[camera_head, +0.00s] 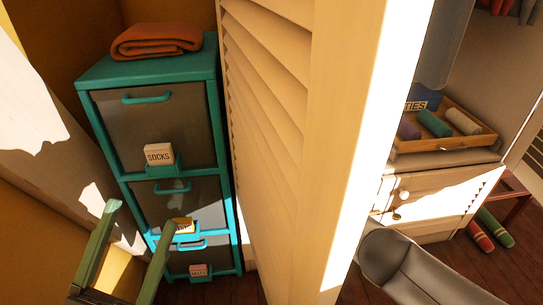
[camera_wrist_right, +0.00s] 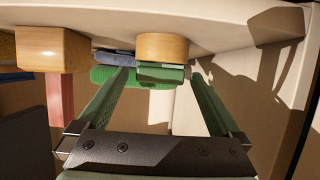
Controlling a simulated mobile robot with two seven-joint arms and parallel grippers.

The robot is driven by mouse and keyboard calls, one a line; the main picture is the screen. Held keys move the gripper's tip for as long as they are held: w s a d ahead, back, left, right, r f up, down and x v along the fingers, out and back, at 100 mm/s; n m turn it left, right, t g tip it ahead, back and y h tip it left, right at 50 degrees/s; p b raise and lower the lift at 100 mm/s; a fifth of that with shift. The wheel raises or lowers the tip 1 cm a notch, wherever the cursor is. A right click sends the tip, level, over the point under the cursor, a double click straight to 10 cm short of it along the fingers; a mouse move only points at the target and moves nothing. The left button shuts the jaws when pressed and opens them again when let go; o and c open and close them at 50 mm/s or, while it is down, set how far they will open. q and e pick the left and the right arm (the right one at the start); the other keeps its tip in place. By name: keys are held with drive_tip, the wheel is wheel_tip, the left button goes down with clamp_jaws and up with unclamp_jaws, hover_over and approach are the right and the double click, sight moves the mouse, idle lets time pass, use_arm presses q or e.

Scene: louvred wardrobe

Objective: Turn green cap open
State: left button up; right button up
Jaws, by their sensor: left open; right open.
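I cannot tell for sure which thing is the green cap. In the right wrist view a small green piece (camera_wrist_right: 160,73) shows against a round wooden knob (camera_wrist_right: 162,46), and a textured green shape (camera_wrist_right: 112,75) shows behind it to the left. My right gripper (camera_wrist_right: 161,84) is open, its green fingertips in the picture either side of the small green piece; contact cannot be told. In the head view my left gripper (camera_head: 143,215) is open and empty in front of the teal drawer cabinet (camera_head: 216,120). My right gripper is hidden there.
A louvred door (camera_head: 275,130) stands between the cabinet and the right side. An orange folded cloth (camera_head: 157,41) lies on the cabinet. A wooden drawer (camera_head: 445,147) holds rolled ties. Red and green rolls (camera_head: 488,232) lie at right. A wooden block (camera_wrist_right: 52,48) is beside the knob.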

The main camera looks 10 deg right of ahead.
drive_tip(key=shift+c, duration=0.4)
drive_tip(key=c, duration=1.2)
drive_tip(key=shift+d+r+n+y+p, duration=0.15)
drive_tip(key=shift+n+y+p, duration=0.5)
drive_tip(key=shift+p, duration=0.35)
drive_tip(key=shift+c, duration=0.2)
drive_tip(key=shift+s+a+f+n+y+p, duration=0.2)
drive_tip(key=shift+f+n+y+p, duration=0.15)
drive_tip(key=shift+n+y, duration=0.3)
drive_tip(key=shift+w+r+g+y, duration=0.1)
drive_tip(key=shift+g+y, duration=0.2)
drive_tip(key=shift+y, duration=0.1)
drive_tip(key=shift+d+p, duration=0.1)
drive_tip(key=shift+p, duration=0.2)
drive_tip(key=o, duration=1.3)
drive_tip(key=shift+r, duration=0.1)
drive_tip(key=shift+w+d, duration=0.1)
